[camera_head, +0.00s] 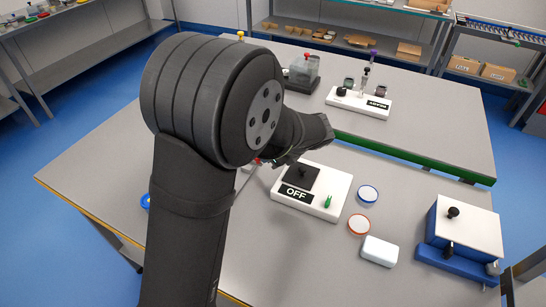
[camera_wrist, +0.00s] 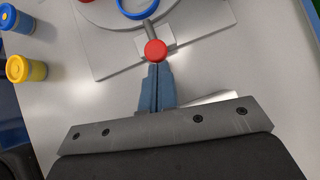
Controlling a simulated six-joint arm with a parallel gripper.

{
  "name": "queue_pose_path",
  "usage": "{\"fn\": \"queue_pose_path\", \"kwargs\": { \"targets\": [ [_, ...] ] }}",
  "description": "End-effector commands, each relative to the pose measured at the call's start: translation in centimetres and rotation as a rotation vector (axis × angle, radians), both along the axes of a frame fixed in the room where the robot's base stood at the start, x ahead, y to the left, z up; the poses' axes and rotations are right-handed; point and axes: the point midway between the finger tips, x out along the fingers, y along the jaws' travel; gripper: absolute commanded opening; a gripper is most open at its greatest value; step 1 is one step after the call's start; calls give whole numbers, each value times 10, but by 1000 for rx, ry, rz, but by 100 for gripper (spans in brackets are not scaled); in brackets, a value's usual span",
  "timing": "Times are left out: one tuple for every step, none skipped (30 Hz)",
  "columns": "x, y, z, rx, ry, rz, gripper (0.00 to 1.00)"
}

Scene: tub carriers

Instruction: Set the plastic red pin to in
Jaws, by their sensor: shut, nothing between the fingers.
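The red pin (camera_wrist: 155,51) shows in the wrist view as a round red knob at the near end of a short grey rod (camera_wrist: 151,29). The rod runs over a light grey block (camera_wrist: 156,42) on a flat grey plate (camera_wrist: 105,65). My gripper (camera_wrist: 157,67) is shut and empty, its blue-grey fingertips right at the near side of the red knob. I cannot tell whether they touch it. In the head view my arm hides most of this fixture; only a bit of red (camera_head: 258,161) shows beside my gripper (camera_head: 266,164).
A blue ring (camera_wrist: 137,8) lies beyond the rod. Yellow-and-blue jars (camera_wrist: 26,69) stand at left. In the head view, a white switch box marked OFF (camera_head: 325,212), round dishes (camera_head: 359,224), a white block (camera_head: 379,251) and a blue-and-white box (camera_head: 468,228) stand to the right.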

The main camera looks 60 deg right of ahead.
Motion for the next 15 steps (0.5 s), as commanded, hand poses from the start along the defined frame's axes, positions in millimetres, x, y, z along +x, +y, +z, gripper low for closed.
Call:
{"fn": "queue_pose_path", "kwargs": {
  "targets": [
    [0, 0, 0, 0, 0, 0, 0],
    [0, 0, 0, 0, 0, 0, 0],
    [0, 0, 0, 0, 0, 0, 0],
    [0, 0, 0, 0, 0, 0, 0],
    [0, 0, 0, 0, 0, 0, 0],
    [1, 0, 0, 0, 0, 0, 0],
    [2, 0, 0, -1, 0, 1, 0],
    [5, 0, 0, 0, 0, 1, 0],
    [9, 0, 0, -1, 0, 2, 0],
    [12, 0, 0, 0, 0, 3, 0],
    [16, -1, -1, 0, 0, 3, 0],
    [21, -1, -1, 1, 0, 3, 0],
    [25, -1, -1, 1, 0, 3, 0],
    [27, -1, -1, 1, 0, 3, 0],
    [28, -1, -2, 1, -1, 3, 0]
  ]
}}
